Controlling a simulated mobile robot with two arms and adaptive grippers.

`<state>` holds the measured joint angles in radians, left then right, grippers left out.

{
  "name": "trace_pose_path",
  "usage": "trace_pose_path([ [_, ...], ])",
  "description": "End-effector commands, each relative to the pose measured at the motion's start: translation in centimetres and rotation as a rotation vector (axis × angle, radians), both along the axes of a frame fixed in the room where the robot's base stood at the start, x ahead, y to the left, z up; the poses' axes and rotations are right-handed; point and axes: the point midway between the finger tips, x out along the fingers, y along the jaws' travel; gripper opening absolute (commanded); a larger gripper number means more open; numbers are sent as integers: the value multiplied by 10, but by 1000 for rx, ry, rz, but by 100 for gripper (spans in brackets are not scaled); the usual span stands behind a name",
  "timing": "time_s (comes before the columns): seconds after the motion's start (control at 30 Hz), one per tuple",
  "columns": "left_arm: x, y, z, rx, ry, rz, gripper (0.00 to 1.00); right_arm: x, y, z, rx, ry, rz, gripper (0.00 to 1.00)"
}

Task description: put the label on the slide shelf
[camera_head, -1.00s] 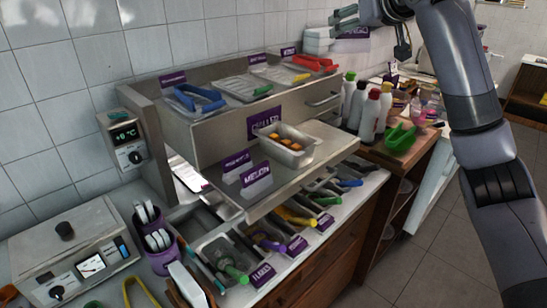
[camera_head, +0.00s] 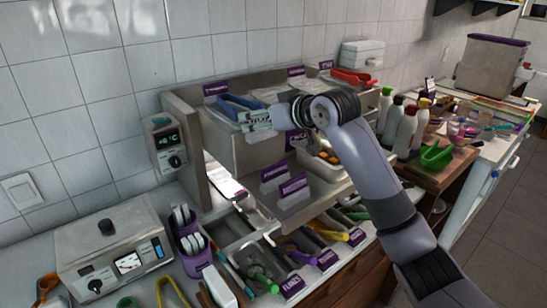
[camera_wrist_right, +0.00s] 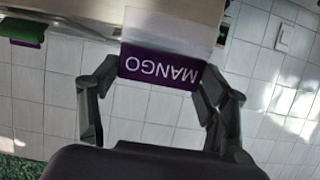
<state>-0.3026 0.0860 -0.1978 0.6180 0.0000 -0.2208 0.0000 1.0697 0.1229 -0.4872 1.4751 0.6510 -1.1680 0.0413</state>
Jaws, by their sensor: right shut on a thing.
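My right gripper (camera_head: 258,120) reaches in from the right in the head view, in front of the upper tier's left part. In the right wrist view my gripper (camera_wrist_right: 160,78) is shut on a purple label (camera_wrist_right: 158,68) reading MANGO, upside down, with a pale panel behind it. I cannot make out the label clearly in the head view. The steel slide shelf (camera_head: 312,212) sticks out below the upper tier. Two purple labels, one in front of the other (camera_head: 293,187), stand on its left part. A steel tray with orange pieces (camera_head: 325,158) sits further right, partly behind my arm. My left gripper is not in view.
Several bottles (camera_head: 405,130) and a green scoop (camera_head: 437,155) stand right. Below are bins with coloured utensils. A control box (camera_head: 112,247) and purple holder (camera_head: 190,240) stand left.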

Motion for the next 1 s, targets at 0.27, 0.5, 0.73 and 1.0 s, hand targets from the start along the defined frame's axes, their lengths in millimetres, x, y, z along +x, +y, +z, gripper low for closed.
trace_pose_path([
  [0.27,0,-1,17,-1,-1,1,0,-1,0,-63,0,2,1,40],
  [0.5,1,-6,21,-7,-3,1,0,-1,0,-87,-1,3,0,40],
  [0.73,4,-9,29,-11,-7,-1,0,0,0,-117,0,0,-1,40],
  [1.0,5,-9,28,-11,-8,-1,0,0,0,-120,0,-2,-1,40],
])
